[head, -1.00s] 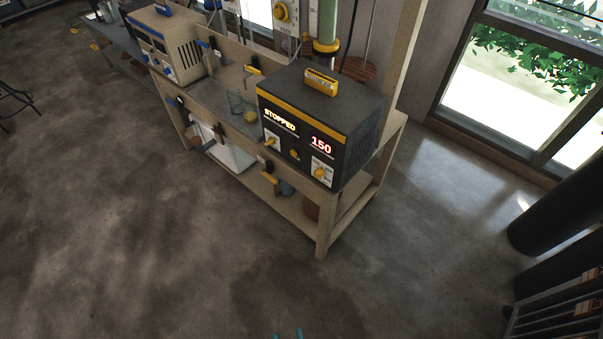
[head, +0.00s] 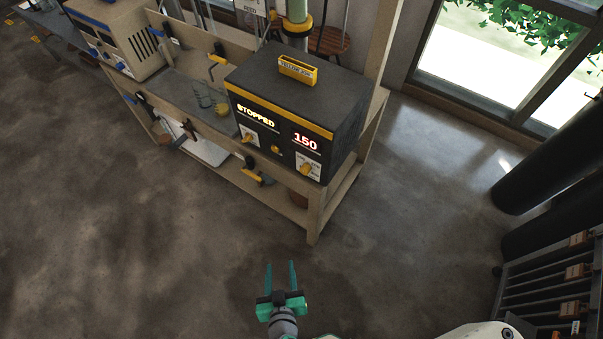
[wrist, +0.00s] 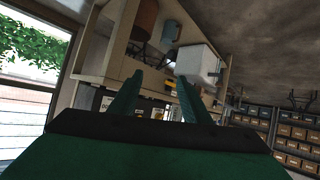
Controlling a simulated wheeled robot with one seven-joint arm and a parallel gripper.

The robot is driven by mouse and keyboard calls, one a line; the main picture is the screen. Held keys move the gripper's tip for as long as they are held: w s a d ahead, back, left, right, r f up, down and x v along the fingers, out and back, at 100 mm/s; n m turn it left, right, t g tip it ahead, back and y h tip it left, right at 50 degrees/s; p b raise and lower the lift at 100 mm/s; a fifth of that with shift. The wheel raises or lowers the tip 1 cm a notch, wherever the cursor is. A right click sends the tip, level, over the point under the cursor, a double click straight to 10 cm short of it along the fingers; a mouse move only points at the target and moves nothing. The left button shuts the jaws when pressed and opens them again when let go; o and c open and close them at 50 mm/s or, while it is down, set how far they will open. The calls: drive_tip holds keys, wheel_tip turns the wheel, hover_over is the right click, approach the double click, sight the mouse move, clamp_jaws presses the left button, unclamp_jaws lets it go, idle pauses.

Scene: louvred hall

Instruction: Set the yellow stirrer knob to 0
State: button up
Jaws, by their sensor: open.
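A black control box (head: 297,100) with yellow trim stands on the bench end in the head view. Its front has a lit STOPPED display (head: 255,117), a red 150 display (head: 305,142), a left yellow knob (head: 248,138), a small round button (head: 276,149) and a right yellow knob (head: 306,168). The knob scales are too small to read, and I cannot tell which knob is the stirrer's. My green gripper (head: 280,264) is open and empty over the floor, in front of and below the box, apart from it. Its fingers also show in the wrist view (wrist: 160,78).
The wooden bench (head: 318,208) has a lower shelf and a protruding yellow-handled valve (head: 252,176). A beige blue-trimmed box (head: 125,40) stands farther left. Dark cylinders (head: 535,178) and a rack (head: 550,285) stand at right. The floor before the bench is clear.

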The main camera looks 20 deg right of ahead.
drive_tip(key=w+d+m+h, duration=0.3)
drive_tip(key=w+d+h, duration=0.15)
drive_tip(key=w, duration=0.45)
drive_tip(key=m+h, duration=0.6)
drive_tip(key=h, duration=0.1)
approach(303, 172)
drive_tip(key=x, duration=0.8)
drive_tip(key=shift+w+d, duration=0.25)
drive_tip(key=shift+d, duration=0.25)
drive_tip(key=shift+a, duration=0.1)
drive_tip(key=c, duration=1)
